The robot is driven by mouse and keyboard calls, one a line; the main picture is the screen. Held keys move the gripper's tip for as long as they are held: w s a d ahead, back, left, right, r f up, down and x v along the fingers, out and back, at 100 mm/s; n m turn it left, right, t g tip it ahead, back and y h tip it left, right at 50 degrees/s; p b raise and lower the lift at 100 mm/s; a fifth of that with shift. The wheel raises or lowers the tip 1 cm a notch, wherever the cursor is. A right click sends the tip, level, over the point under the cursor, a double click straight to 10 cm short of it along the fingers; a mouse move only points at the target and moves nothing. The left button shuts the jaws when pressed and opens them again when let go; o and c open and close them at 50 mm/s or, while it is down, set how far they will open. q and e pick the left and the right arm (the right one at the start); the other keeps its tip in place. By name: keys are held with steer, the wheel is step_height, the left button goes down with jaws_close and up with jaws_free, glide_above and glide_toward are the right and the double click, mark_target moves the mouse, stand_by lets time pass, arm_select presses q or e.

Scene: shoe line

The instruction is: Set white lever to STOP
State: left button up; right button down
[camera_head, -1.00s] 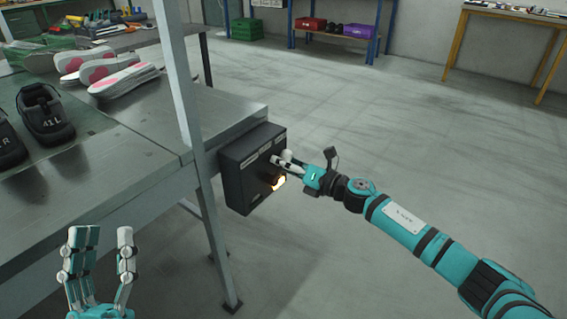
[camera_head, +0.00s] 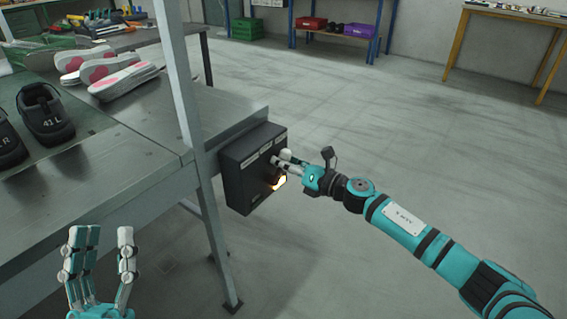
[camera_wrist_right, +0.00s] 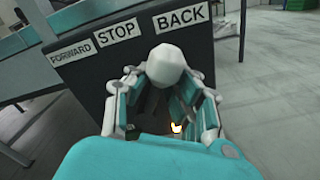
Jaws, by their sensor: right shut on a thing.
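The black control box (camera_head: 236,187) is fixed to the end of the metal table. In the right wrist view its labels read FORWARD (camera_wrist_right: 72,50), STOP (camera_wrist_right: 118,30) and BACK (camera_wrist_right: 182,17). The white lever's round knob (camera_wrist_right: 166,65) shows between my right gripper's fingers, below the gap between STOP and BACK and nearer BACK. Its stem is hidden by the fingers. My right gripper (camera_head: 282,164) is at the box front, its fingers closed around the lever; it also shows in the wrist view (camera_wrist_right: 166,88). My left gripper (camera_head: 103,240) is open and empty, in front of the table.
A grey upright post (camera_head: 179,90) stands left of the box. An orange light (camera_wrist_right: 176,128) glows below the lever.

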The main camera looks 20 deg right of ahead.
mark_target(267, 162)
steer(key=n, duration=0.1)
steer(key=s+a+n, duration=0.1)
steer(key=n, duration=0.1)
steer(key=shift+a+r, duration=0.1)
steer(key=shift+r, duration=0.2)
steer(key=shift+s+a+r+n, duration=0.1)
steer(key=shift+s+a+n, duration=0.15)
steer(key=shift+n, duration=0.35)
steer(key=shift+s+a+n, duration=0.1)
steer(key=shift+a+n, duration=0.1)
steer(key=shift+n, duration=0.4)
arm_select(q)
steer(key=shift+s+r+t+h, duration=0.3)
steer(key=shift+s+r, duration=0.05)
steer(key=shift+s, duration=0.05)
arm_select(e)
steer(key=shift+s+a+n, duration=0.1)
steer(key=shift+n, duration=0.3)
steer(key=c, duration=1)
jaws_free()
steer(key=shift+r, duration=0.1)
arm_select(q)
steer(key=shift+f, duration=0.1)
arm_select(e)
steer(key=v, duration=1.2)
